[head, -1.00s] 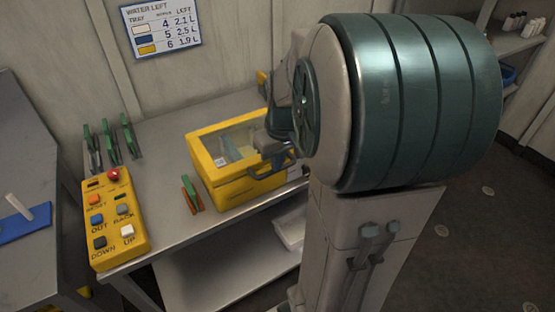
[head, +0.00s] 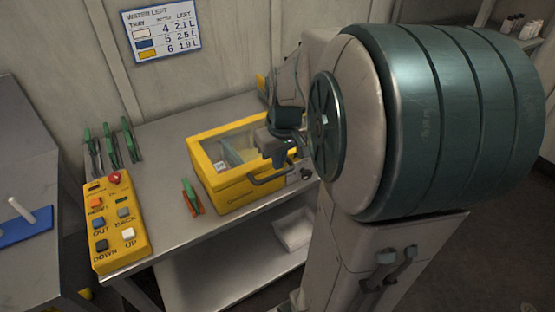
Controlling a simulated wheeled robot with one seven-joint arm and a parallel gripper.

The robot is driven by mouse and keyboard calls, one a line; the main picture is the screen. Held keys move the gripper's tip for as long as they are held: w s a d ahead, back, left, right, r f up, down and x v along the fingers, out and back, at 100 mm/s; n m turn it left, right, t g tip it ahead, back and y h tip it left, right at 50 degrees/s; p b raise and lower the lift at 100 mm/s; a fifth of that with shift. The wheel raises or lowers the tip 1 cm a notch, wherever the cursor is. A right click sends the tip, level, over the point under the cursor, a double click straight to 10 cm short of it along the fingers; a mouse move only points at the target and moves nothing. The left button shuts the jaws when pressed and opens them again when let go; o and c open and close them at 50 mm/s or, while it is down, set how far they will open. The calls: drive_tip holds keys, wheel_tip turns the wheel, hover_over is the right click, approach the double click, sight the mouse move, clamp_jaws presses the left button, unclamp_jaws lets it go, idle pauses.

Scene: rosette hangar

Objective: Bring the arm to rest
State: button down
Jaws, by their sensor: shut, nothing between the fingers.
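My arm fills the right half of the head view, with its large teal-banded link close to the camera. My gripper (head: 272,143), small and partly hidden by the arm, is shut and empty. It shows at the right part of a yellow case (head: 236,190) with a clear lid window and a dark front handle. I cannot tell whether it touches the case.
The case stands on a grey bench (head: 165,165) with a yellow button box (head: 118,228), green-handled tools (head: 113,147) and an orange-and-green tool (head: 192,197). A white tray (head: 293,228) lies on the shelf below. A sign (head: 161,31) hangs behind.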

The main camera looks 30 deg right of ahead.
wheel_tip(320, 180, up, 10)
drive_tip(key=s, duration=0.2)
drive_tip(key=s+a+f+t, duration=0.1)
drive_tip(key=s+a+f, duration=0.7)
drive_tip(key=a, duration=0.4)
drive_tip(key=shift+s+f+b, duration=0.2)
drive_tip(key=shift+s+b, duration=0.05)
drive_tip(key=shift+b, duration=0.1)
